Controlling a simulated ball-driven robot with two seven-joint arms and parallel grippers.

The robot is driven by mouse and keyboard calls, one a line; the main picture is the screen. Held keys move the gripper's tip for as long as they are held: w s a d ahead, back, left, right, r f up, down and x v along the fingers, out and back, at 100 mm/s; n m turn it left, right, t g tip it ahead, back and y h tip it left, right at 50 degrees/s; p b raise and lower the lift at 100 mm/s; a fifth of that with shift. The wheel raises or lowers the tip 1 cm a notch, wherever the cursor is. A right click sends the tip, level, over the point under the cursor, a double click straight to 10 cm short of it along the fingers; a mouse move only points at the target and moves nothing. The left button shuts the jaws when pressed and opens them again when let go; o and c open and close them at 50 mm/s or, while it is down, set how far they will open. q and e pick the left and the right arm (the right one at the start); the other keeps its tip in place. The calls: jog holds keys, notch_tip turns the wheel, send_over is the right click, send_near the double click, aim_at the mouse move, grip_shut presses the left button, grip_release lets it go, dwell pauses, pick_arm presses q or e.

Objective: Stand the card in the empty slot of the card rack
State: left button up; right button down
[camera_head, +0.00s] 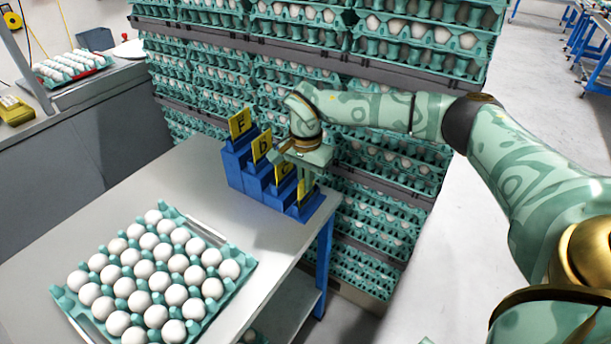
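The blue stepped card rack (234,170) stands on the grey table near its far right edge. A yellow card marked F (239,122) stands upright on its top step. A card marked D (261,145) stands on the step below. A third card (282,170), its letter partly hidden, stands lower. My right gripper (307,184) points down over the lowest, right-hand step. A further yellow card (301,190) shows at its fingers, mostly covered. I cannot tell whether the fingers grip this card or are just beside it. My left gripper is not in view.
A tray of white eggs (236,252) lies on the near part of the table. Tall stacks of egg trays (200,72) rise close behind the rack. The table between tray and rack is clear. A grey counter (100,85) stands at the left.

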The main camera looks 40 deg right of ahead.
jog(key=shift+f, duration=0.45)
jog(key=c, duration=1.6)
grip_release()
jog(key=shift+o, duration=0.2)
